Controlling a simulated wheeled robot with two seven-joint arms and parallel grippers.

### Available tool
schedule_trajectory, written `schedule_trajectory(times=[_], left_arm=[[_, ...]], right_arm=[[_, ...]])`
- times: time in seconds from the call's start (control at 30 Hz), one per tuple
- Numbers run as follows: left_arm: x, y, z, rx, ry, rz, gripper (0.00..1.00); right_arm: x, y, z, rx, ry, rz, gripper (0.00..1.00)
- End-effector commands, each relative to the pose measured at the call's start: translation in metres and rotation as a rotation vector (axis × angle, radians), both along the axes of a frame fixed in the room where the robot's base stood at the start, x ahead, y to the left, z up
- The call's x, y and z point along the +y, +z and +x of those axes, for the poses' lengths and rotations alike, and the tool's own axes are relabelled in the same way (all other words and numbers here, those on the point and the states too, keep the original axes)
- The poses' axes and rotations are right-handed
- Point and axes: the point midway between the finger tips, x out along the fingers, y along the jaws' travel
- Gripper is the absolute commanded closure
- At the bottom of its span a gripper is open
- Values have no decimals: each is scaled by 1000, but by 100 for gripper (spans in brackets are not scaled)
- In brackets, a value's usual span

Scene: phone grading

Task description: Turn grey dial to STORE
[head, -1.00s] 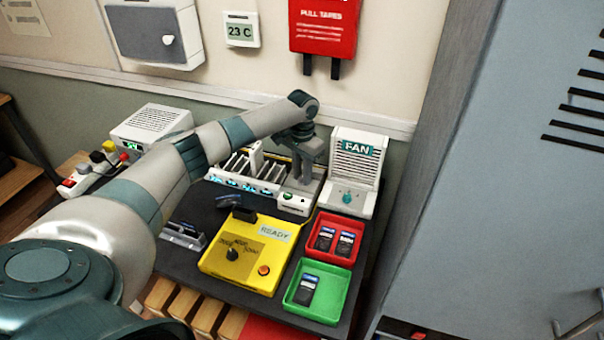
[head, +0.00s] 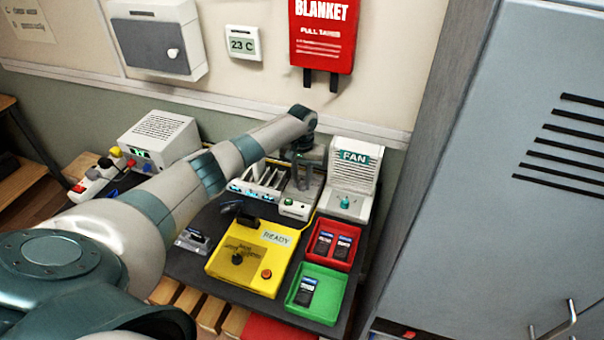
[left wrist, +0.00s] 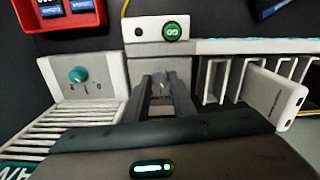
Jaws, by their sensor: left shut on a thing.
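The white charging dock (head: 290,209) stands at the back of the black table, with a green button on its front. My left gripper (head: 299,190) reaches down onto the grey right-hand part of this dock. In the left wrist view my left gripper (left wrist: 160,90) is shut on the small grey dial (left wrist: 161,82), which shows between the fingers. The fingers and wrist cover most of it, and I cannot read a STORE mark or the dial's setting. My right gripper is not in view.
The fan (head: 352,180) with its teal knob (left wrist: 78,75) stands close beside the gripper. A white slab (left wrist: 275,97) sits in a dock slot on the other side. In front are the yellow tester (head: 225,262), red tray (head: 337,264) and green tray (head: 325,315). A grey cabinet (head: 480,220) stands right.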

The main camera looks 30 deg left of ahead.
Motion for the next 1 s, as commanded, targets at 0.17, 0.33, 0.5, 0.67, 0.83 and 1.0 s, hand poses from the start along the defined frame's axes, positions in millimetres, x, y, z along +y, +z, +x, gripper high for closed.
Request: schedule_trajectory(times=[0.17, 0.33, 0.5, 0.67, 0.83, 1.0], left_arm=[[-1, 4, 0, 0, 139, -2, 99], [0, 3, 0, -1, 235, -2, 99], [0, 2, 1, -1, 289, 0, 99], [1, 1, 1, -2, 307, 1, 99], [1, 1, 1, -3, 308, 1, 99], [1, 1, 1, -3, 307, 1, 70]], right_arm=[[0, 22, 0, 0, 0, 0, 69], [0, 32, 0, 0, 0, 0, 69], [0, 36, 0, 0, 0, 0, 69], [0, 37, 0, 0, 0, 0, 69], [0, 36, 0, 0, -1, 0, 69], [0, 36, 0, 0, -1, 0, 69]])
